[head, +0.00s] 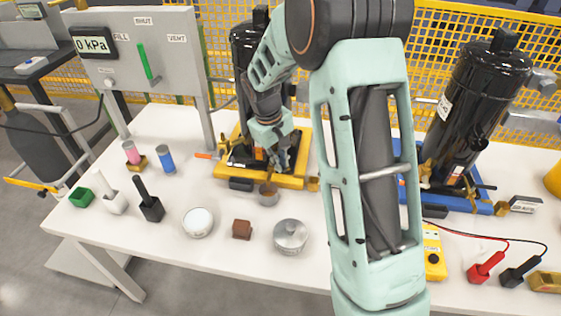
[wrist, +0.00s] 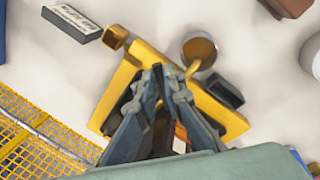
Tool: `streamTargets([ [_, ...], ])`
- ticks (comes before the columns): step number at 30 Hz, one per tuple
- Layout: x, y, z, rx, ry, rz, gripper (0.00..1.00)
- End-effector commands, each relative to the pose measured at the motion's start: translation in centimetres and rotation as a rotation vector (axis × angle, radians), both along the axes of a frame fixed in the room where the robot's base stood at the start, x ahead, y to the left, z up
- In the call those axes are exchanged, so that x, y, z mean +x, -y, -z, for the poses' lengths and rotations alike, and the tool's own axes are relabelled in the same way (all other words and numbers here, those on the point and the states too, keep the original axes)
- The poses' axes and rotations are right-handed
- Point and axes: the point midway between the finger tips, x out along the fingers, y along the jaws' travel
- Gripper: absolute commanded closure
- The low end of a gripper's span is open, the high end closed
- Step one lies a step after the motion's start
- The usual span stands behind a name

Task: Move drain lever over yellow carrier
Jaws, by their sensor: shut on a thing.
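The yellow carrier (head: 292,182) stands on the white table under the left black compressor (head: 244,45); it also shows in the wrist view (wrist: 112,92). My gripper (head: 275,168) reaches down over the carrier's front part. In the wrist view my gripper's fingertips (wrist: 166,72) are close together above the carrier, shut on a small part that I take to be the drain lever; the fingers hide most of it. A brass drain pipe (wrist: 191,70) curves out beside the fingertips to a small metal cup (head: 268,196), also in the wrist view (wrist: 198,46).
A second black compressor (head: 478,95) stands on a blue carrier (head: 470,203) at right. A gauge panel (head: 140,50) stands at left.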

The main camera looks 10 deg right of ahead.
Motion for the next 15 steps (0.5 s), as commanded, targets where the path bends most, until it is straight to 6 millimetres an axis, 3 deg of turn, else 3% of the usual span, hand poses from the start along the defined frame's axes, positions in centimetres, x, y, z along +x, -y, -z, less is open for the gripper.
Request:
streamTargets([
  [1,-0.07,0.07,0.06,-0.001,-0.003,0.001,1.0],
  [2,-0.07,0.07,0.06,-0.001,-0.003,0.001,0.9],
  [6,-0.07,0.07,0.06,-0.001,-0.002,-0.001,0.75],
  [15,-0.03,0.01,-0.05,-0.001,-0.001,-0.001,0.73],
])
